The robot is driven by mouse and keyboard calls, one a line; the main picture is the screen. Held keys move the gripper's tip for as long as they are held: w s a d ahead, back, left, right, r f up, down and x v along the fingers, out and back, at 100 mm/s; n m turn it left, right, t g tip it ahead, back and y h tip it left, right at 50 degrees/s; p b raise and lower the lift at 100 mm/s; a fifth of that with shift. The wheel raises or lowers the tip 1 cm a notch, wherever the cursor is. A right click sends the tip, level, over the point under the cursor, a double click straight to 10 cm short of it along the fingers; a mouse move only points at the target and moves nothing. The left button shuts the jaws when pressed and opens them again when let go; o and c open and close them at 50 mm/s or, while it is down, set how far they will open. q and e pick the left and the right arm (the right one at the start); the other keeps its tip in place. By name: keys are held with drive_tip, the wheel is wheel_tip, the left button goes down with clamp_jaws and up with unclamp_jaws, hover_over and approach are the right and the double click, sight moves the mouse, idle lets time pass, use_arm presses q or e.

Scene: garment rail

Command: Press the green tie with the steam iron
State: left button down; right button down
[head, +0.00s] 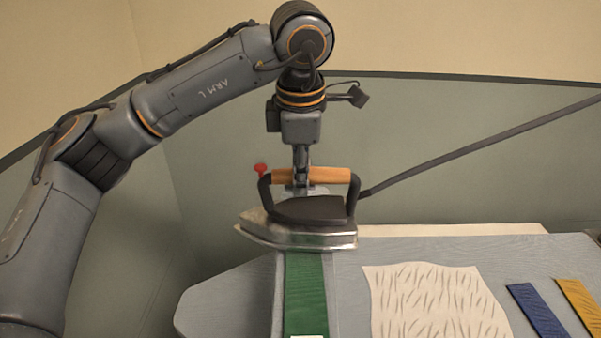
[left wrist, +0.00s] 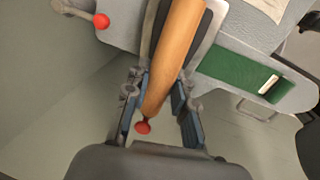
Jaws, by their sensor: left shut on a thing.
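The steam iron (head: 300,232) has a metal soleplate, a dark body and a wooden handle (head: 340,175). My left gripper (head: 301,183) is shut on that handle; in the left wrist view the wooden handle (left wrist: 172,60) runs between its two fingers (left wrist: 160,105). The green tie (head: 306,295) lies lengthwise on the grey ironing board (head: 225,300). The iron is at the far end of the tie's visible part and covers what lies beneath. I cannot tell whether its soleplate touches the tie. The tie (left wrist: 235,72) also shows beside the iron in the left wrist view.
A wrinkled white cloth (head: 435,300) lies right of the tie. A blue strip (head: 537,310) and a yellow strip (head: 580,303) lie farther right. A dark cord (head: 480,145) runs from the iron to the upper right. Red knobs (left wrist: 101,21) show near the board.

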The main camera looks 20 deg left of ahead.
use_arm(q)
drive_tip(key=shift+r+p, duration=2.1)
drive_tip(key=shift+r, duration=1.25)
drive_tip(key=shift+f, duration=0.1)
